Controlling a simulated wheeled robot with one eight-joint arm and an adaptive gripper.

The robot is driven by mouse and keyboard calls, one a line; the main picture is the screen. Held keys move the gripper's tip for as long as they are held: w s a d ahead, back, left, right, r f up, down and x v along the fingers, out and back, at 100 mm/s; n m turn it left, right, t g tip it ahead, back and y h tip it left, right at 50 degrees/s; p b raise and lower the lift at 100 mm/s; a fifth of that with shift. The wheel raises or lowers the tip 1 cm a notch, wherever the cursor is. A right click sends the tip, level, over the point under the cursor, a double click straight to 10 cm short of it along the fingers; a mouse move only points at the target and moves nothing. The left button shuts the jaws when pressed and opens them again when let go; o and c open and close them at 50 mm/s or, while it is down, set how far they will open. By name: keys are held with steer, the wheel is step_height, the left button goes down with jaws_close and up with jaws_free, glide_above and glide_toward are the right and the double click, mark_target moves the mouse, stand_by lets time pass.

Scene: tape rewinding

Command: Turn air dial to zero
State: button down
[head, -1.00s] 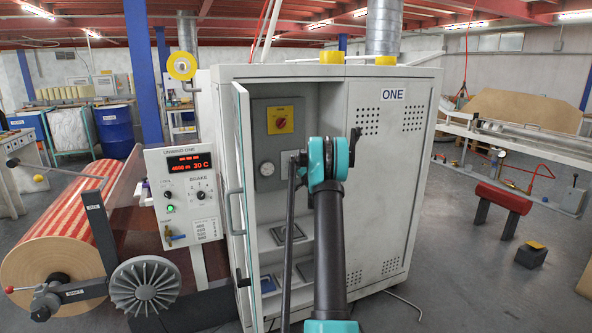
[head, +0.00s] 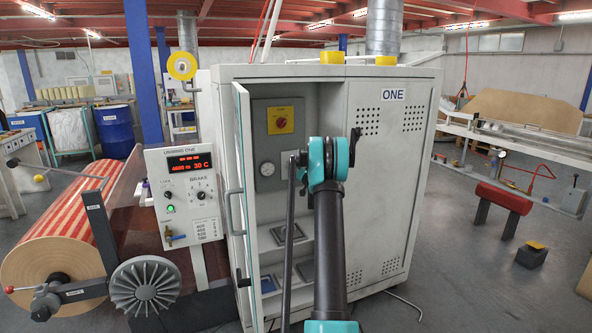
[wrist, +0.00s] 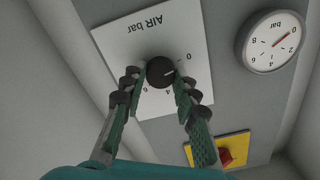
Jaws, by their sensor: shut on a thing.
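The AIR bar plate (wrist: 118,45) appears upside down in the wrist view, with a round black dial (wrist: 160,72) on it. A white mark on the dial points right in the picture, toward the side where the printed 0 stands; its exact reading is hard to tell. My gripper (wrist: 162,80) has its two green fingers closed on either side of the dial. The pressure gauge (wrist: 270,43) beside the plate has a red needle pointing close to its 0.
The cabinet marked ONE (head: 388,180) stands open, with its glazed door (head: 240,200) swung out left of my arm. A yellow plate with a red switch (wrist: 222,150) sits near the gauge. An unwind control box (head: 185,195) stands left of the door.

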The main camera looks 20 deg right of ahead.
stand_by(0.4)
steer(key=c, duration=1.2)
jaws_free()
steer(key=shift+o, duration=0.2)
steer(key=s, duration=1.2)
steer(key=shift+d, duration=0.25)
